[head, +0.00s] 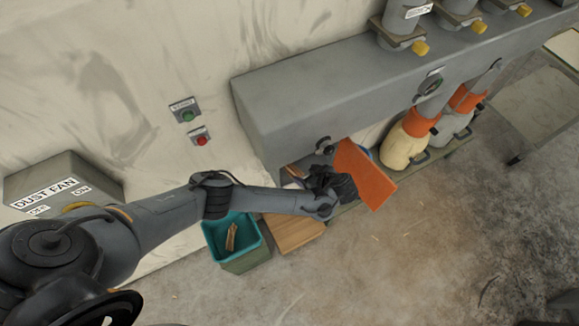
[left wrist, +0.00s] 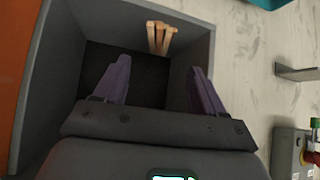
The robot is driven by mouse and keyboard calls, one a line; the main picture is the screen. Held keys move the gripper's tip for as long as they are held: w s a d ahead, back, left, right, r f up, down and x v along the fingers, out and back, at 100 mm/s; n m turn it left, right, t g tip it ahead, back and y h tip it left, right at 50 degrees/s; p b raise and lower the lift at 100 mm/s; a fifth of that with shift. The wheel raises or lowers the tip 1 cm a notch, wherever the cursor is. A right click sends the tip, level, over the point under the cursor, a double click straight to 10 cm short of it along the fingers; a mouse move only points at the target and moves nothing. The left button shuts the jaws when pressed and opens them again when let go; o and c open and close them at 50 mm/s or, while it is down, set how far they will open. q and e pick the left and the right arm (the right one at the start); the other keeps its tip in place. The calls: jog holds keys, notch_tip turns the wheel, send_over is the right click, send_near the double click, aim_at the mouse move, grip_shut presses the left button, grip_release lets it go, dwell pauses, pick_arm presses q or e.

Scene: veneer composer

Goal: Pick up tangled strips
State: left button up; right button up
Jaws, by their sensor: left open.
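My left gripper (head: 335,185) is at the opening under the long grey housing, beside the open orange door. In the left wrist view its two purple fingers (left wrist: 160,66) are spread apart with nothing between them. They point into a dark grey compartment (left wrist: 196,35). A few light wooden strips (left wrist: 160,38) stand near its far wall, beyond the fingertips and apart from them. In the head view my gripper and arm hide the compartment's inside. My right gripper is not in view.
The orange door (head: 366,178) hangs open right of my gripper. A teal bin (head: 209,238) holding wooden pieces (head: 231,237) stands left of a wooden box (head: 293,236). The floor (head: 400,260) in front is mostly clear.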

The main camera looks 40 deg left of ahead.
aim_at(293, 169)
pick_arm(q)
jog(key=b+x, duration=0.2)
jog(key=x, duration=0.7)
jog(key=shift+s+a+f, duration=0.1)
jog(key=shift+a+f, duration=0.05)
jog(key=shift+a, duration=0.05)
jog(key=shift+a+f, duration=0.25)
jog(key=c, duration=1.1)
